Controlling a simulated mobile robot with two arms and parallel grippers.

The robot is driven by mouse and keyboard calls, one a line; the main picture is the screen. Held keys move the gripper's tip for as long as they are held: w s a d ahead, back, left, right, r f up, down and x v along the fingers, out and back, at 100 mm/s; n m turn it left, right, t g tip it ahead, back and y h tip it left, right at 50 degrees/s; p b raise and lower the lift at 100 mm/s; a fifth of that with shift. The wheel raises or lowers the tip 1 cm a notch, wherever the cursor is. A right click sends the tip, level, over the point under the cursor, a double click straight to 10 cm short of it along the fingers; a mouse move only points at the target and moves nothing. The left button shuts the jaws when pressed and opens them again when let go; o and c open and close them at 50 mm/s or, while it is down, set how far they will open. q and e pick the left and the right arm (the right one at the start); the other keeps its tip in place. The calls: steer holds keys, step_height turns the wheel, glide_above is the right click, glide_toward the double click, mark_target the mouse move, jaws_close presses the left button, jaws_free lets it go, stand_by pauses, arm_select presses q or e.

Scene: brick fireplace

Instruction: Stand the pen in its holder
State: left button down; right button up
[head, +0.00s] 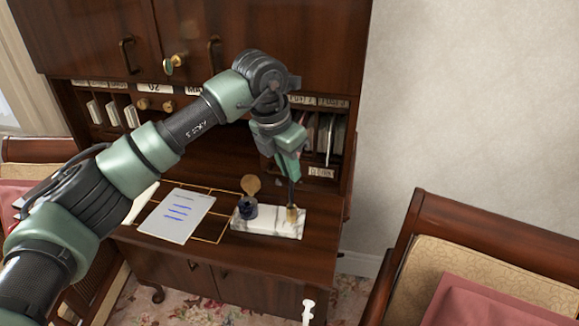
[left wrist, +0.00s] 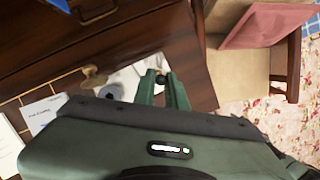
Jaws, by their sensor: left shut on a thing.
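My left gripper (head: 290,178) points down over the right end of a white marble base (head: 268,224) on the desk. It is shut on a thin dark pen (head: 291,193), which hangs roughly upright below the fingers. The pen's lower end meets the small brass holder (head: 292,213) on that base; I cannot tell whether it is inside or just in front. In the left wrist view the fingers (left wrist: 163,92) come close together over the pale base (left wrist: 128,76), and the pen is mostly hidden. My right gripper is not in view.
A dark inkwell (head: 248,209) stands on the base, left of the holder, with a round brass piece (head: 251,185) behind. A written sheet (head: 177,214) lies left. Desk cubbyholes (head: 325,140) rise behind the gripper. A chair (head: 420,240) stands right.

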mark_target(290, 194)
arm_select(q)
steer(key=shift+f+b, duration=1.5)
steer(key=shift+f, duration=0.55)
steer(key=c, duration=1.4)
jaws_free()
steer(key=shift+o, duration=0.2)
steer(key=shift+r, duration=0.1)
steer(key=b+v, duration=0.2)
steer(key=v, duration=0.5)
steer(key=shift+r, duration=0.35)
